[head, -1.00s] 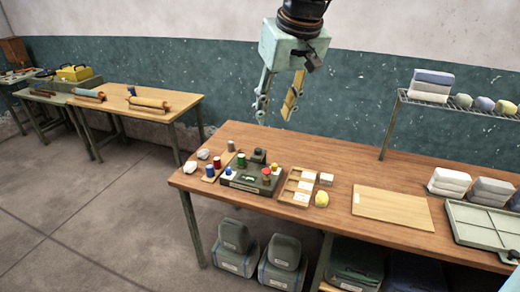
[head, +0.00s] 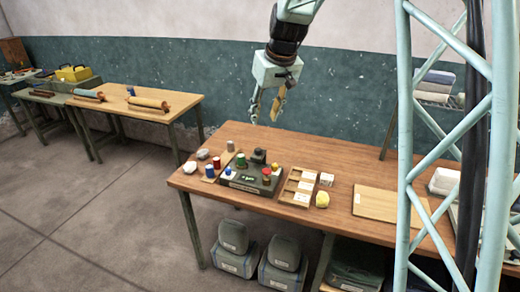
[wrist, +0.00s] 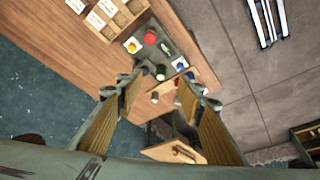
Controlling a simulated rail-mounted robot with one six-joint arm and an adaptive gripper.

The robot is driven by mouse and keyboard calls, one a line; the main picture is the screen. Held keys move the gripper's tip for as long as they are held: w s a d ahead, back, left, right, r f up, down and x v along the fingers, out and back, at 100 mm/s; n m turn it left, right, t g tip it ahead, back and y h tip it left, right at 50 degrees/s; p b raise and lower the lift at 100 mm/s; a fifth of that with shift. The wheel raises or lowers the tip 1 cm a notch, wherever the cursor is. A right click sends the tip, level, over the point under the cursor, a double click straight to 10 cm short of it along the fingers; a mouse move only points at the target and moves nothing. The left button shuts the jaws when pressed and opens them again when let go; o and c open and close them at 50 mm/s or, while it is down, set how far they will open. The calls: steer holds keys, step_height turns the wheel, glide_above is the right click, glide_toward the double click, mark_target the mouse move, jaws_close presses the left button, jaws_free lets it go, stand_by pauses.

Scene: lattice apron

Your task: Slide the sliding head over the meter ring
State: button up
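My gripper (head: 264,114) hangs empty above the back edge of the wooden workbench, beyond a dark panel (head: 248,187). Its two wood-faced fingers are apart; in the wrist view my gripper (wrist: 158,100) shows a clear gap between them. The panel carries a dark block (head: 258,156) at its back, a red knob (head: 266,171), a blue piece and a white label. In the wrist view the panel (wrist: 172,47) lies beyond the fingertips, with the red knob (wrist: 150,37) near its middle. I cannot tell which part is the sliding head or the meter ring.
A wooden compartment tray (head: 287,196) stands right of the panel, with a yellow lump (head: 322,200) beside it. Several coloured spools stand on a small board left of the panel. A flat board (head: 372,202) lies farther right. My lattice column covers the right side.

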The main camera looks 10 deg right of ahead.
glide_toward(258, 149)
steer(key=v, duration=0.5)
steer(key=shift+s, duration=0.25)
steer(key=shift+f, duration=0.1)
steer(key=shift+x, duration=6.75)
steer(key=shift+w, duration=0.1)
steer(key=c, duration=1.1)
